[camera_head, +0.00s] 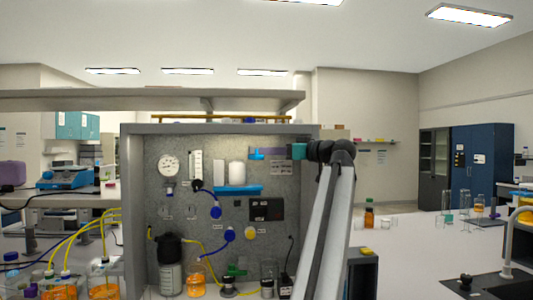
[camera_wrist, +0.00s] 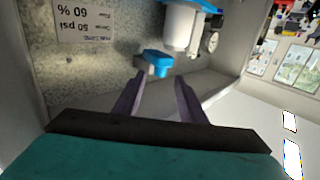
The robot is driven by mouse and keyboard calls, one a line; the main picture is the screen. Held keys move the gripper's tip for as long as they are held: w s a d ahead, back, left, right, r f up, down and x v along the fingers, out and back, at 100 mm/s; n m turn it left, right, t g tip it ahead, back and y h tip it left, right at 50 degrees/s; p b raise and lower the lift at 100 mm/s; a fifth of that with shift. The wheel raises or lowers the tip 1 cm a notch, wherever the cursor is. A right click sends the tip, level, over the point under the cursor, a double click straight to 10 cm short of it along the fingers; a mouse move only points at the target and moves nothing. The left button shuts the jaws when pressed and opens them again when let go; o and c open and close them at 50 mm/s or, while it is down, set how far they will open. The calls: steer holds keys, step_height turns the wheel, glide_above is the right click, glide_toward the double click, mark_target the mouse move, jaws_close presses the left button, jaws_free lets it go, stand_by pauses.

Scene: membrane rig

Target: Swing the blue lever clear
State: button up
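The blue lever (camera_wrist: 157,60) shows in the wrist view as a small blue block beside a grey mount on the speckled panel. It lies just beyond the fingertips, in line with the gap between them. My gripper (camera_wrist: 160,83) has its two purple fingers spread, with nothing visible between them. In the head view my gripper (camera_head: 264,153) reaches in from the right, across the upper part of the panel. A blue piece (camera_head: 253,156) shows at its fingertips there. I cannot tell whether the fingers touch it.
The grey rig frame (camera_head: 130,220) encloses the panel (camera_head: 222,150). Blue round handles (camera_head: 229,235), tubing and bottles fill the lower part. Free space shows left of the fingertips, before the panel.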

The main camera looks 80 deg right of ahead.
steer(key=b+v, duration=0.1)
steer(key=v, duration=0.9)
steer(key=shift+s, duration=0.2)
